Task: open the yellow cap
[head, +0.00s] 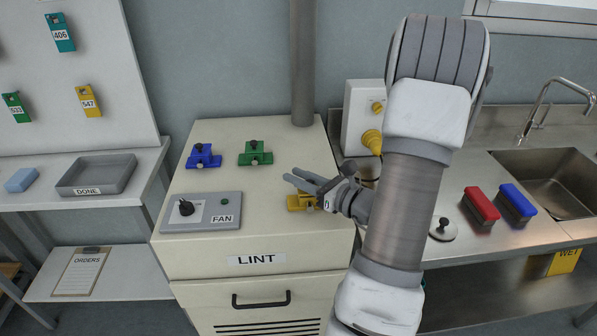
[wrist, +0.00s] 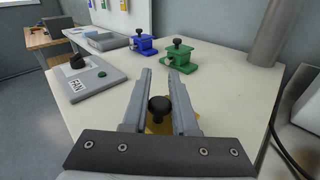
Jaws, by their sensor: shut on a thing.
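The yellow cap (head: 299,203) sits on top of the cream machine (head: 257,135), in front of the green cap. In the head view my gripper partly covers it. In the wrist view its black knob (wrist: 160,108) stands between my fingers, with some yellow base (wrist: 158,128) showing below. My gripper (wrist: 159,78) is shut on this knob, reaching in from the right in the head view (head: 291,180). The cap's base appears to be down on the machine top; whether it has turned or lifted, I cannot tell.
A blue cap (head: 203,157) and a green cap (head: 255,153) stand behind on the machine. A FAN switch box (head: 201,211) is at its front left.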

